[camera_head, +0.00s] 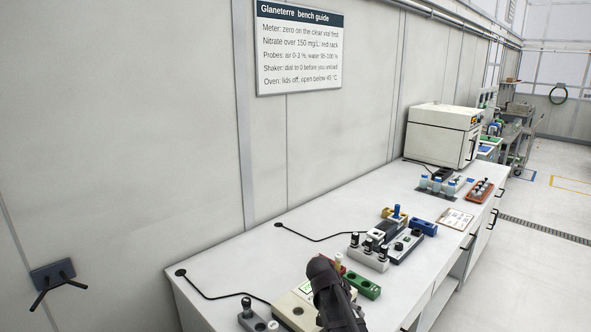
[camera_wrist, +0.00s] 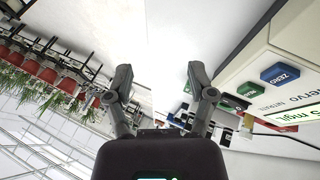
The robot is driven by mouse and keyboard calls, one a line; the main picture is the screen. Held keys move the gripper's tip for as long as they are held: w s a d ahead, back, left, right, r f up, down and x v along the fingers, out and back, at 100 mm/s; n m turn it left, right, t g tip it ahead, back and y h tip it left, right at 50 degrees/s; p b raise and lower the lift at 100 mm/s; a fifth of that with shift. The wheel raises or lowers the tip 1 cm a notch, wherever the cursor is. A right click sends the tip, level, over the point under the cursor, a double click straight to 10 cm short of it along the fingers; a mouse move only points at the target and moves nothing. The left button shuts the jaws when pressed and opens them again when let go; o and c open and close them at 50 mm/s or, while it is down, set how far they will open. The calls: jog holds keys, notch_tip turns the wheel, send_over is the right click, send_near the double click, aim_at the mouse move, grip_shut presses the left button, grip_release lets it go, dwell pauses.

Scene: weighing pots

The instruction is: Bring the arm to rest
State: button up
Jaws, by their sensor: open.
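My gripper (camera_wrist: 160,76) is open in the wrist view. Its two dark fingers stand well apart, with nothing between them. In the head view the dark end of my arm (camera_head: 334,295) reaches over the near part of the white bench (camera_head: 235,262) and hides part of a cream meter (camera_head: 287,310). Whether the fingers show there I cannot tell. In the wrist view the meter (camera_wrist: 258,70) is close at the right, with a blue ZERO button (camera_wrist: 280,74) and a green button (camera_wrist: 250,90). The fingers look apart from it.
A green block (camera_head: 363,287), a rack of dark-capped vials (camera_head: 369,257) and a blue block (camera_head: 423,227) stand close beyond my arm. A white oven (camera_head: 441,135) stands farther back. Red pots with plants (camera_wrist: 50,75) show in the wrist view. The floor right of the bench is clear.

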jog(key=s+f+n+y, duration=0.2)
jog(key=s+n+y, duration=0.4)
jog(key=s, duration=0.7)
jog(key=shift+s+d+f+n, duration=0.15)
jog(key=shift+d+n, duration=0.2)
jog(key=shift+n, duration=0.15)
